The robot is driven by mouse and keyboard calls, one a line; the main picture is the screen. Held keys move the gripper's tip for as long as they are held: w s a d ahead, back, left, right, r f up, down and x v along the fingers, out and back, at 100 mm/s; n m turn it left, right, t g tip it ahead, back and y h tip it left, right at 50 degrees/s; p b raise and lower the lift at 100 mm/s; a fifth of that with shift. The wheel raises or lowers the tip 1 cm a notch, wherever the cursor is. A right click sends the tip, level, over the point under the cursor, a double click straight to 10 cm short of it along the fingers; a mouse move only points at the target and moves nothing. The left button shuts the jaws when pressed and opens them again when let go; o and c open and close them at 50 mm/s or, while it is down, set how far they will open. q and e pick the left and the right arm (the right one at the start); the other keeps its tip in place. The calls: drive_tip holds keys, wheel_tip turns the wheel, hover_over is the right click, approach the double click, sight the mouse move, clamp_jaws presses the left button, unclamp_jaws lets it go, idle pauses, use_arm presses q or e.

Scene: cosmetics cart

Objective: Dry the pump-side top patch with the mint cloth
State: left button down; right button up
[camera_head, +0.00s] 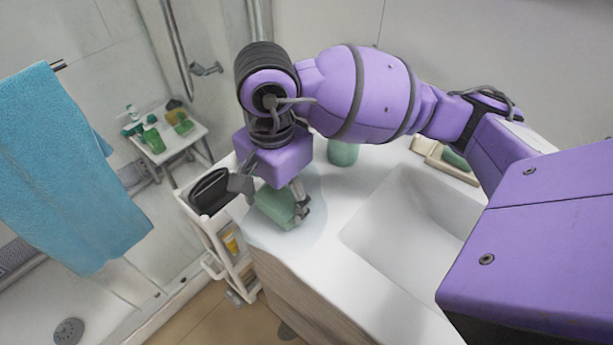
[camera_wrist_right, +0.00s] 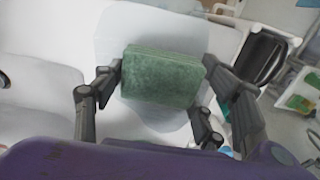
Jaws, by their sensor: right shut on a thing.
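The mint cloth (camera_head: 275,208) is a folded, block-like green pad at the left end of the white counter. My right gripper (camera_head: 272,201) points down and is shut on it, with a finger at either side. The right wrist view also shows the cloth (camera_wrist_right: 160,74) between the fingers. A pale greyish, rounded patch (camera_head: 300,236) lies on the counter top under and around the cloth; it also shows in the wrist view (camera_wrist_right: 112,40). I cannot tell whether the cloth touches the surface. No pump is clearly seen on the counter. My left gripper is out of view.
A green cup (camera_head: 343,153) stands behind the gripper. The basin (camera_head: 405,225) opens to the right, with a soap dish (camera_head: 445,160) behind it. A white cart (camera_head: 222,236) with a dark container (camera_head: 210,191) stands beside the counter's left end. A blue towel (camera_head: 65,170) hangs at left.

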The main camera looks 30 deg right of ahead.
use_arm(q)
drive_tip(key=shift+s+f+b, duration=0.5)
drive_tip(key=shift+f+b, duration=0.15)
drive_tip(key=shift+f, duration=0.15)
use_arm(e)
drive_tip(key=shift+f, duration=0.75)
